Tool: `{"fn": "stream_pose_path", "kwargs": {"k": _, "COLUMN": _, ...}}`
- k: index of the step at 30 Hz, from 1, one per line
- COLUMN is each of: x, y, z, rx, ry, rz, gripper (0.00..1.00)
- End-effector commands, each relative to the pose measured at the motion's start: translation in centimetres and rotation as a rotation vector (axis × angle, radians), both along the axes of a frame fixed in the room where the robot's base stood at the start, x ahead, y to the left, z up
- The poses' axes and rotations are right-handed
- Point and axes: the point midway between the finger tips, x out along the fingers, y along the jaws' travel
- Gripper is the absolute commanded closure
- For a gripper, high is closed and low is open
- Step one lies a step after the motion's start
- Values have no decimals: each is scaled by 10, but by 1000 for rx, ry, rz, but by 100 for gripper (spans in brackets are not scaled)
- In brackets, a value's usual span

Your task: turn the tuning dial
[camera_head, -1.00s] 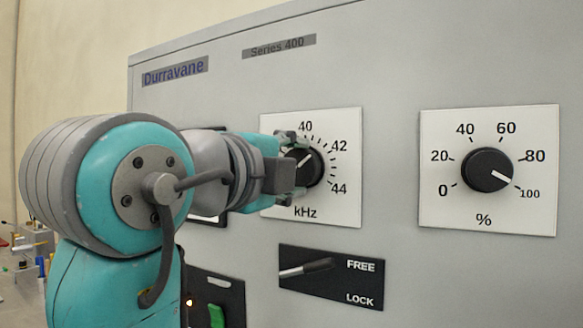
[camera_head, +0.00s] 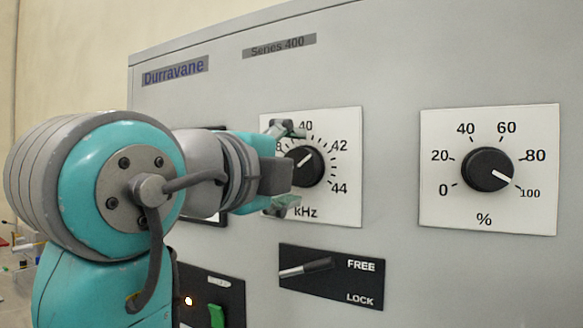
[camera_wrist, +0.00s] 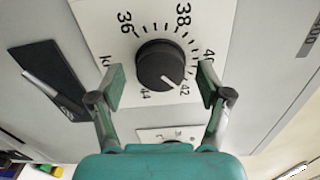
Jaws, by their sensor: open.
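The tuning dial (camera_head: 310,166) is a round black knob on a white kHz plate (camera_head: 345,212), marked from 36 to 44 across the views. In the wrist view the knob (camera_wrist: 158,66) is fully in sight, and its white pointer line points near 42. My gripper (camera_head: 287,168) is open, with one finger above and one below the knob's level in the head view. My gripper hides the plate's left part in the head view.
A percent dial (camera_head: 487,170) sits at right, pointing near 100. A green switch (camera_head: 217,316) and a lit lamp (camera_head: 188,300) are at lower left.

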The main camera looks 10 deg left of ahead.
Motion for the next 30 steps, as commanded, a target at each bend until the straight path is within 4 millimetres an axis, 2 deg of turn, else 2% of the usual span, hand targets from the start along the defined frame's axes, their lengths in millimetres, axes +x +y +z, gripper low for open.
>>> {"fn": "stream_pose_path", "kwargs": {"k": 12, "x": -71, "y": 27, "z": 0, "rx": 2, "ry": 0, "rz": 5, "gripper": 23}}
{"fn": "stream_pose_path", "kwargs": {"k": 16, "x": -89, "y": 34, "z": 0, "rx": 0, "ry": 1, "rz": 5, "gripper": 23}}
{"fn": "stream_pose_path", "kwargs": {"k": 21, "x": -103, "y": 38, "z": 0, "rx": 0, "ry": 1, "rz": 3, "gripper": 23}}
{"fn": "stream_pose_path", "kwargs": {"k": 30, "x": -107, "y": 39, "z": 0, "rx": 0, "ry": 1, "rz": 1, "gripper": 23}}
